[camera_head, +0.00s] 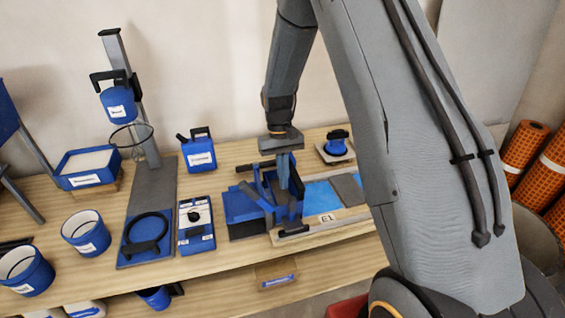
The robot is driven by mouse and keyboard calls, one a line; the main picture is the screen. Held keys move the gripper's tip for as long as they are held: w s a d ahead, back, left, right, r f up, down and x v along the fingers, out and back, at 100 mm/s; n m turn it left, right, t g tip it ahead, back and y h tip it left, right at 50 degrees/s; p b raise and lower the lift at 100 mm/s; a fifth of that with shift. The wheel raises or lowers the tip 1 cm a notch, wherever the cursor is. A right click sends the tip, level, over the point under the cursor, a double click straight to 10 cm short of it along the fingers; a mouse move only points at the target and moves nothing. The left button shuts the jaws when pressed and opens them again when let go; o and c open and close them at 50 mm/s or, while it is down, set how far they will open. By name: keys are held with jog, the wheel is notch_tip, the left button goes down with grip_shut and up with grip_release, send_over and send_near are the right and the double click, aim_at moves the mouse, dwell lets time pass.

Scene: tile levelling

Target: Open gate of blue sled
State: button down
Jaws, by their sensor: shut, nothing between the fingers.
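The blue sled (268,200) sits on the wooden bench, at the left end of a framed board with a label reading E1. It looks like a blue box with dark bars; its gate is too small to pick out surely. My gripper (284,182) points down into or just above the sled, its fingers shut and empty. Whether the fingers touch the sled or its gate I cannot tell. My arm comes down from above and hides part of the board's right side.
A blue-based box with a black knob (196,228), a blue jerrycan (198,152) and a tall stand (140,110) are to the left. Blue buckets (86,233) stand at the front left. A small blue-topped device (337,143) is behind right. Orange rolls (524,148) stand at far right.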

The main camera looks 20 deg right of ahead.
aim_at(292, 209)
jog(key=s+p, duration=0.1)
jog(key=s, duration=0.3)
jog(key=shift+s+f+p, duration=0.1)
jog(key=shift+f+p, duration=0.1)
jog(key=shift+p, duration=0.1)
jog(key=shift+s+r, duration=0.1)
